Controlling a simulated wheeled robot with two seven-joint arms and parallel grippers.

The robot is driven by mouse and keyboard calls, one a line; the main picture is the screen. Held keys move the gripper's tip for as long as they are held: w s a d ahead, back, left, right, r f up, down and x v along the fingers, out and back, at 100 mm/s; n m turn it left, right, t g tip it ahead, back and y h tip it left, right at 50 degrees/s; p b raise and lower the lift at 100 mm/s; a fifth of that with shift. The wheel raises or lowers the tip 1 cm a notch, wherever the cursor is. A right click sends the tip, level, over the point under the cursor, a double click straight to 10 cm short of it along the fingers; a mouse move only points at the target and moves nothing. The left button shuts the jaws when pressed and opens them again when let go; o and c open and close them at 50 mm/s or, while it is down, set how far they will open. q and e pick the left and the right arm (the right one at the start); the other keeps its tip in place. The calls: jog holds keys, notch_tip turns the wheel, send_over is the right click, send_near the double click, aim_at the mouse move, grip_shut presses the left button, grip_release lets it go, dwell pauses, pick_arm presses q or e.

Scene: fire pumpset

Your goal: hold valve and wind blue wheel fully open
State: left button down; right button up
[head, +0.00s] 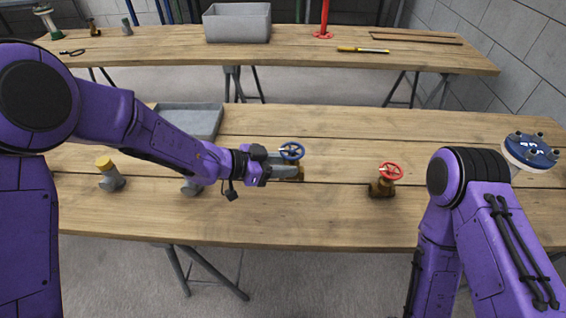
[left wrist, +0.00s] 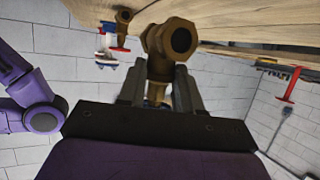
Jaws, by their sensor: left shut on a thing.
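The brass valve (head: 301,173) with the blue wheel (head: 291,151) is at the middle of the near table. My left gripper (head: 287,172) is shut on the valve's body, and the blue wheel stands above the fingers. In the left wrist view the brass valve (left wrist: 168,45) sits between the two grey fingers (left wrist: 158,88), its hex end and dark opening facing the camera; its blue wheel is hidden there. My right arm comes in at the lower right of the head view, but its gripper does not show.
A brass valve with a red wheel (head: 391,171) stands to the right. A blue-topped flange (head: 530,150) is at the far right. Left are a yellow-capped grey fitting (head: 110,177), another grey fitting (head: 191,188) and a grey tray (head: 190,119). Table between the two valves is clear.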

aim_at(283, 181)
pick_arm(q)
jog(key=shift+f+b, duration=1.6)
jog(key=shift+f, duration=1.15)
